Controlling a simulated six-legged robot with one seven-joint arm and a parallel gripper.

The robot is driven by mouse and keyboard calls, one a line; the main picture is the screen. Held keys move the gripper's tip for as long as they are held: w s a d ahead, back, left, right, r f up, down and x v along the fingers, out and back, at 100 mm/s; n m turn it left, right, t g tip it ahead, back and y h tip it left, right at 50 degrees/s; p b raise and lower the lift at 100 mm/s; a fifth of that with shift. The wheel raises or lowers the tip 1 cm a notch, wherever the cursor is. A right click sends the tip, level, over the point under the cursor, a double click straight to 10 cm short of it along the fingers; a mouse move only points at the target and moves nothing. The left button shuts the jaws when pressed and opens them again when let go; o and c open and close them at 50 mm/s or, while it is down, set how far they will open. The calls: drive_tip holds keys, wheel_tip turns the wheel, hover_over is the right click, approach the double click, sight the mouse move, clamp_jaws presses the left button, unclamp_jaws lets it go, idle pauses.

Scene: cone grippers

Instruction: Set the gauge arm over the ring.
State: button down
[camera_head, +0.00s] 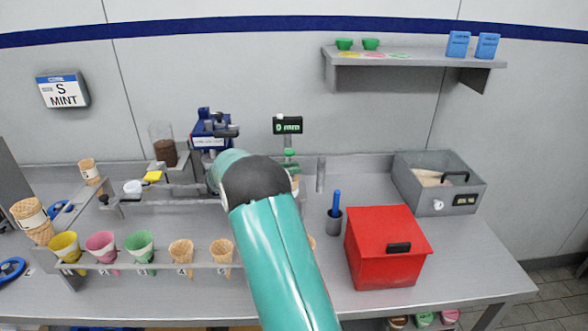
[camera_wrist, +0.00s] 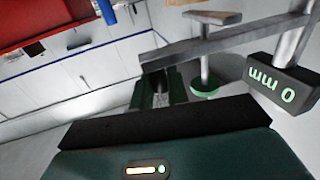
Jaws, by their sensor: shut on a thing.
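The gauge display (camera_head: 288,125) reads 0 mm and stands at the back middle of the bench. A green part shows just below it. In the wrist view the display (camera_wrist: 284,85) is at the right, and the grey gauge arm (camera_wrist: 225,40) runs left from near it. A post with a green disc (camera_wrist: 205,90) crosses this bar. My gripper (camera_wrist: 159,95) is shut on the left end of the gauge arm. In the head view my own arm hides the gripper and that end. I cannot make out the ring in either view.
A red box (camera_head: 387,248) and a dark cup with a blue handle (camera_head: 335,222) stand right of my arm. A grey bin (camera_head: 438,183) is behind them. A rack (camera_head: 150,266) with several cones runs along the front left. A blue device (camera_head: 210,132) stands at the back.

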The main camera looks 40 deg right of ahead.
drive_tip(key=shift+w+a, duration=0.1)
idle(0.3)
drive_tip(key=c, duration=1.4)
unclamp_jaws()
drive_tip(key=shift+c, duration=0.2)
drive_tip(key=shift+a, duration=0.1)
drive_tip(key=v, duration=1.1)
drive_tip(key=shift+w+a, duration=0.25)
drive_tip(key=shift+a, duration=0.05)
